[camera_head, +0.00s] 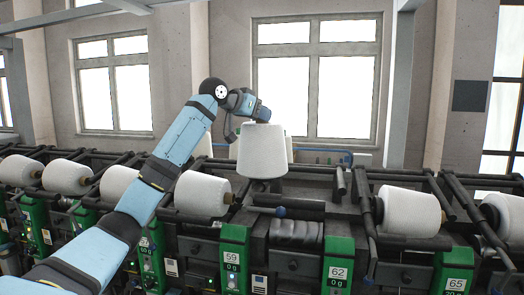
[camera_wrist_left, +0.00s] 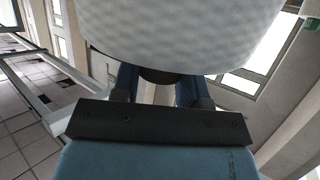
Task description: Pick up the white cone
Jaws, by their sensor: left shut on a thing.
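The large white cone (camera_head: 262,152) stands upright in the head view, above the machine's middle, between the positions labelled 59 and 62. My left arm comes in from the left, and its gripper (camera_head: 257,111) is at the top of this cone. In the left wrist view the cone (camera_wrist_left: 185,35) fills the top of the picture. The left gripper's fingers (camera_wrist_left: 160,90) are shut on the dark core end of the cone. The fingertips are partly hidden by the cone. My right gripper is not in view.
The winder carries several other white cones in a row, such as one at left of centre (camera_head: 203,193) and one at right (camera_head: 410,211). Dark bars and green numbered panels (camera_head: 338,262) line its front. Windows and a wall stand behind.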

